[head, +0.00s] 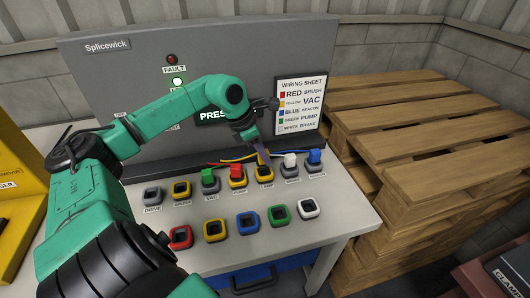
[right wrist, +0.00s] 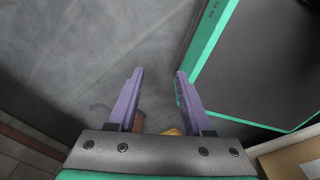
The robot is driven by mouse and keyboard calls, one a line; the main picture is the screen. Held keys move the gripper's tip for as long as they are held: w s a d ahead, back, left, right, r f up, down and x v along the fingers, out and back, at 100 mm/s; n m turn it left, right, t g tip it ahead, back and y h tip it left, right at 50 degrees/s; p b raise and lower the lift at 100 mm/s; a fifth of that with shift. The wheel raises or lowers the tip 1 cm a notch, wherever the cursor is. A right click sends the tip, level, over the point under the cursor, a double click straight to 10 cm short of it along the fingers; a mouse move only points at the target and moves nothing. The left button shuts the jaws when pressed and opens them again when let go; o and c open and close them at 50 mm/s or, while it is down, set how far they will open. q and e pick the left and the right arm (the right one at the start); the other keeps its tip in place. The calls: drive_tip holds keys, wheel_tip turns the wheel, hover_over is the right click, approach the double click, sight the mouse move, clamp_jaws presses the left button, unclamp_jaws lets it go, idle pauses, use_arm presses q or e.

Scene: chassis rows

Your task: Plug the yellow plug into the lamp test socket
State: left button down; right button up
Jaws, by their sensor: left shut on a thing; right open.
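My left gripper (head: 263,158) reaches down over the back row of sockets, its purple fingers just above the lamp test socket (head: 266,176), which has a yellow rim and a LAMP label. The gripper is shut on the yellow plug, which is mostly hidden by the fingers; a yellow cable runs to it from behind. I cannot tell whether the plug has entered the socket. My right gripper (right wrist: 155,100) is open and empty in the right wrist view, over grey floor, away from the bench.
Beside the lamp socket stand a red plug (head: 237,170) on the left and a white plug (head: 290,159) on the right. Green (head: 208,175) and blue (head: 315,156) plugs stand farther out. Colored sockets, including a yellow one (head: 215,230), line the front. Pallets (head: 410,120) stand right of the bench.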

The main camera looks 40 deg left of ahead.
use_arm(q)
drive_tip(key=shift+w+f, duration=0.1)
drive_tip(key=shift+f, duration=0.5)
drive_tip(key=shift+r, duration=0.15)
use_arm(e)
drive_tip(key=shift+w+a+f, duration=0.1)
drive_tip(key=shift+w+a, duration=0.55)
drive_tip(key=shift+w, duration=0.15)
drive_tip(key=shift+s+d+f, duration=0.1)
drive_tip(key=shift+d+f, duration=0.1)
drive_tip(key=shift+d, duration=0.05)
use_arm(q)
drive_tip(key=shift+f+b, duration=1.15)
drive_tip(key=shift+f, duration=0.1)
use_arm(e)
drive_tip(key=shift+f, duration=1.1)
